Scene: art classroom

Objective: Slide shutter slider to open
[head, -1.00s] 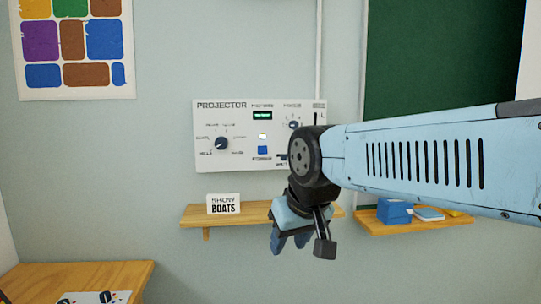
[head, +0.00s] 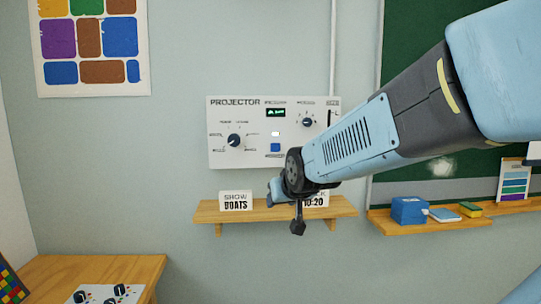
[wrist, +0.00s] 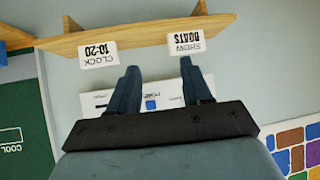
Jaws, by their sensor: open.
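The white projector panel (head: 222,155) is on the wall in the head view, with a dial at left, a blue button, a small green-lit screen and another dial. Its lower right, where a slider stood in the earlier frame, is hidden behind my arm; I cannot make out the shutter slider now. My gripper (head: 276,191) is just below the panel's lower edge in the head view, partly hidden by my wrist. In the wrist view, my gripper (wrist: 160,74) has its two fingers apart and empty, with part of the panel (wrist: 168,92) upside down between and behind them.
A wooden shelf (head: 262,214) below the panel holds a "SHOW BOATS" card (head: 236,200) and a "CLOCK 10:20" card (head: 318,199), close to my gripper. A chalkboard ledge (head: 395,229) with a blue box (head: 409,210) is at right. A wooden table (head: 125,268) is lower left.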

